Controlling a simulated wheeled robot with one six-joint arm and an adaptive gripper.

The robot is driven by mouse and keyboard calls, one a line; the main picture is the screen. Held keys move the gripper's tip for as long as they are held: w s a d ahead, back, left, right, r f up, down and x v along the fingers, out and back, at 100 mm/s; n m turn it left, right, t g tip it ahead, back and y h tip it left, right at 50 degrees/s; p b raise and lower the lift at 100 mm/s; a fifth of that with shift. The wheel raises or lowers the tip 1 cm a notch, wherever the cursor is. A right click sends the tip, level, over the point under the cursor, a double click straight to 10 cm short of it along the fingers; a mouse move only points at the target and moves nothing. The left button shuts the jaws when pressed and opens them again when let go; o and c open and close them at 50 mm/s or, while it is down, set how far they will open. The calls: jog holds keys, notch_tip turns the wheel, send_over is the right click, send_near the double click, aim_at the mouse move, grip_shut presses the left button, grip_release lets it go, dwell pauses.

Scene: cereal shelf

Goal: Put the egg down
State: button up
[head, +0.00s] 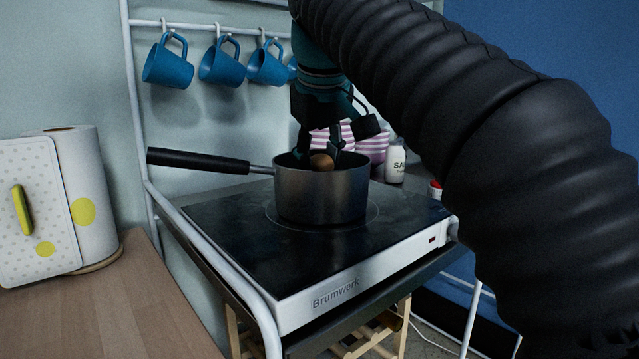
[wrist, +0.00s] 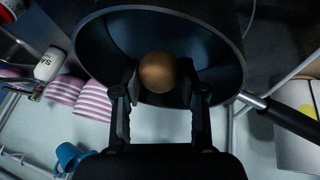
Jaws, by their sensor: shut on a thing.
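A brown egg (head: 321,161) is between the fingertips of my gripper (head: 322,155), at the mouth of a grey saucepan (head: 320,196). In the wrist view the egg (wrist: 158,72) sits between both fingers of my gripper (wrist: 160,78), with the pan's dark inside (wrist: 115,45) around it. My gripper is shut on the egg and points down into the pan. The pan stands on the black hob (head: 230,225), its long black handle (head: 198,160) pointing left. The pan's bottom is hidden in the head view; I cannot tell the egg's height above it.
Blue mugs (head: 168,66) hang from a rail behind. Pink striped bowls (head: 374,148) and a salt shaker (head: 396,163) stand behind the pan. A paper roll (head: 88,190) stands on the wooden counter (head: 110,310) at left. The hob's front is clear.

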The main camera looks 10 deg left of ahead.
jog(key=shift+f+b, duration=0.5)
jog(key=shift+f, duration=1.25)
jog(key=shift+f, duration=0.2)
jog(key=o, duration=1.2)
jog(key=shift+o, duration=0.2)
jog(key=shift+r, duration=0.1)
jog(key=shift+r, duration=0.2)
jog(key=p+v, duration=0.1)
jog(key=v, duration=1)
jog(key=shift+s+r+p, duration=0.2)
jog(key=shift+r+p, duration=0.15)
jog(key=shift+p, duration=0.05)
